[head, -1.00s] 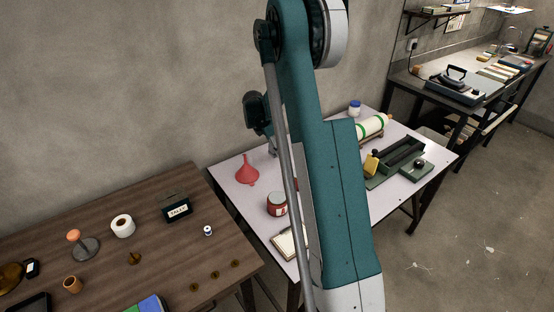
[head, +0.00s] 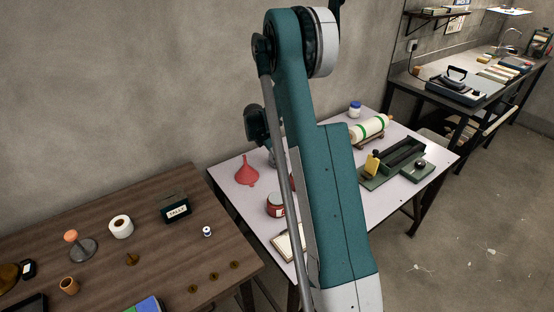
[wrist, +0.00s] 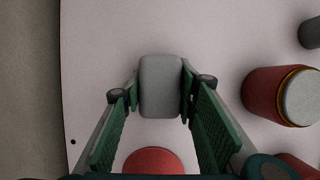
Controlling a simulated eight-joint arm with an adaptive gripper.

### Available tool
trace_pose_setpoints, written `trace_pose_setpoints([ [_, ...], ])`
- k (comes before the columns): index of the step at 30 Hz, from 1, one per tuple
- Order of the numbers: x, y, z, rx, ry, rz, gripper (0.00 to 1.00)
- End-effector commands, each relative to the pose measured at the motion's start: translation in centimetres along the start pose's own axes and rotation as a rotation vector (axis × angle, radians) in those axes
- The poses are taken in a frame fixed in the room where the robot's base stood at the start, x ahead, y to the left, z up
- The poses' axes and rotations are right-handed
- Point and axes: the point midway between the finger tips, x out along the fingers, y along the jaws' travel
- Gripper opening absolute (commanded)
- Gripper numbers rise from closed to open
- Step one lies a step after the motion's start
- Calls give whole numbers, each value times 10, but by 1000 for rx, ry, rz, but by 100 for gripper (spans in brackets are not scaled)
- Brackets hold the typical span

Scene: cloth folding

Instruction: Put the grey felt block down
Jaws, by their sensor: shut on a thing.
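The grey felt block (wrist: 160,84) is between the two green fingers of my gripper (wrist: 160,98) in the wrist view, with a finger pressed against each side. My gripper is shut on it. The pale table top (wrist: 105,40) shows beneath and around the block; I cannot tell whether the block touches it.
A red jar with a grey lid (wrist: 275,95) stands right of my gripper in the wrist view. A red rounded thing (wrist: 152,162) is close below the block. The head view shows a red funnel (head: 247,172) and a red jar (head: 275,203). Bare table lies above the block.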

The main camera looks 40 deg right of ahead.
Motion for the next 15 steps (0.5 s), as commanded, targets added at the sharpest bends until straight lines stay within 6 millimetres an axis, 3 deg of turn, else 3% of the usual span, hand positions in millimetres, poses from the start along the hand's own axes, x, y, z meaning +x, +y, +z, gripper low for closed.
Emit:
trace_pose_setpoints([
  [14,5,0,-2,0,0,0,18],
  [15,5,0,-2,0,0,0,33],
])
